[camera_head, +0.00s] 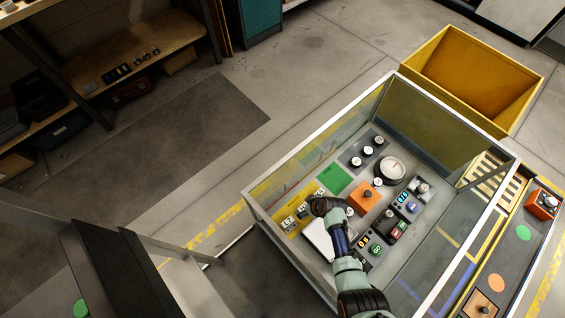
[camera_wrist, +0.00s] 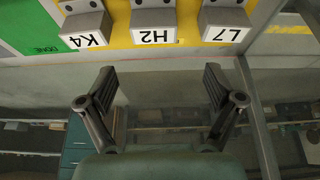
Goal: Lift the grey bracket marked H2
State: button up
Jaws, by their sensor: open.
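The grey bracket marked H2 (camera_wrist: 154,22) sits on a yellow area at the top middle of the wrist view, its white label upside down. A grey bracket marked K4 (camera_wrist: 86,24) is on its left and one marked L7 (camera_wrist: 224,24) on its right. My gripper (camera_wrist: 160,85) is open and empty, its fingers spread below H2 in the picture and apart from it.
Clear panels with a pale frame (camera_head: 285,168) surround the bench. A yellow bin (camera_head: 440,85) stands behind the bench.

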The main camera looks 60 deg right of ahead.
jog(key=f, duration=0.1)
jog(key=s+f+b, duration=0.1)
jog(key=f+b, duration=0.1)
jog(key=shift+s+d+f, duration=0.1)
jog(key=shift+s+d, duration=0.05)
jog(key=shift+s, duration=0.1)
jog(key=shift+w+d, duration=0.1)
jog(key=shift+w, duration=0.2)
jog(key=b+x, duration=0.4)
jog(key=x, duration=0.1)
jog(key=shift+s, duration=0.15)
jog(key=shift+s, duration=0.1)
jog(key=c, duration=1.3)
